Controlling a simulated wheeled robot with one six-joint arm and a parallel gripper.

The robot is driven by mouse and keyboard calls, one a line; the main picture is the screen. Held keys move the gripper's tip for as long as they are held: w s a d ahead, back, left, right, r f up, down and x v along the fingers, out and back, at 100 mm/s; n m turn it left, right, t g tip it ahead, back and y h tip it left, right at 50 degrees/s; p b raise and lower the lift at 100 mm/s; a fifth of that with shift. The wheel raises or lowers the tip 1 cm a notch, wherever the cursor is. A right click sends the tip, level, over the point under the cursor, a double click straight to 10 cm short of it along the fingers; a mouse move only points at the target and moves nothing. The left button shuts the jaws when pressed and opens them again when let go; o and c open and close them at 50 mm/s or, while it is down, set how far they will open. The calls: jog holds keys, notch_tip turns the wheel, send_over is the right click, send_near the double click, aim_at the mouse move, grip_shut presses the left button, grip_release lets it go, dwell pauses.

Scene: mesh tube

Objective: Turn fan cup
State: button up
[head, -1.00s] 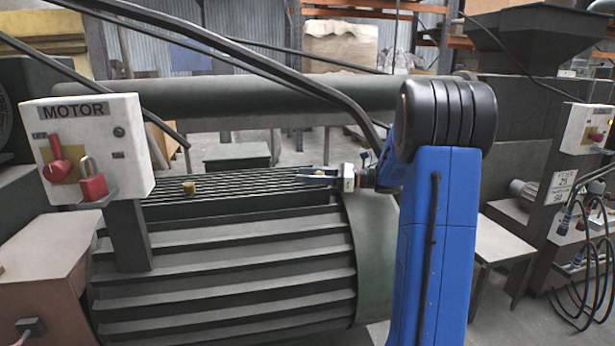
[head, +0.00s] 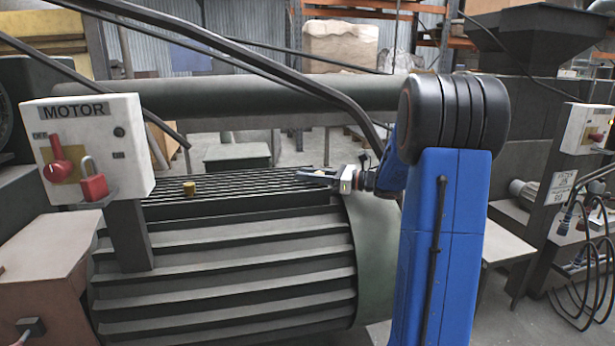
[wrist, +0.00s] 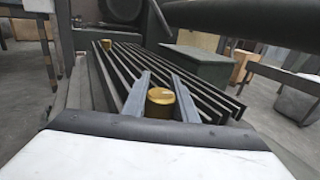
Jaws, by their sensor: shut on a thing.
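Two brass-yellow cups sit on the ribbed top of the large grey motor (head: 240,262). One cup (head: 189,188) stands at the left of the ribs, clear of my gripper; it shows far off in the wrist view (wrist: 107,43). The other cup (wrist: 161,102) is between the two fingers of my gripper (wrist: 159,80), close to their base. The gripper is shut on this near cup. In the head view my gripper (head: 314,176) reaches left, low over the right end of the ribs, and largely hides the near cup. Which cup is the fan cup is not marked.
A white MOTOR switch box (head: 88,150) with a red handle and red padlock (head: 93,184) stands at the left. Black pipes (head: 330,96) cross above and behind the motor. A dark green box (head: 237,157) stands behind the ribs. A second switch box (head: 583,129) is at right.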

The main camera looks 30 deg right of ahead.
jog(key=m+t+h, duration=0.1)
jog(key=m+h, duration=0.1)
jog(key=d+m+t+h, duration=0.1)
jog(key=m+t+h, duration=0.1)
jog(key=h, duration=0.1)
jog(key=w+m+t+h, duration=0.1)
jog(key=m+h, duration=0.1)
jog(key=h, duration=0.1)
jog(key=shift+d, duration=0.3)
jog(key=shift+d+m+t+h, duration=0.15)
jog(key=shift+d+m+h, duration=0.15)
jog(key=shift+m+h, duration=0.7)
jog(key=shift+d+m+t+h, duration=0.1)
jog(key=shift+d+m+h, duration=0.3)
jog(key=shift+h, duration=1.05)
jog(key=shift+d+m+t+h, duration=0.15)
jog(key=shift+m+h, duration=0.75)
jog(key=shift+h, duration=0.35)
jog(key=shift+h, duration=0.3)
jog(key=o, duration=1)
jog(key=shift+o, duration=0.2)
jog(key=shift+d, duration=0.1)
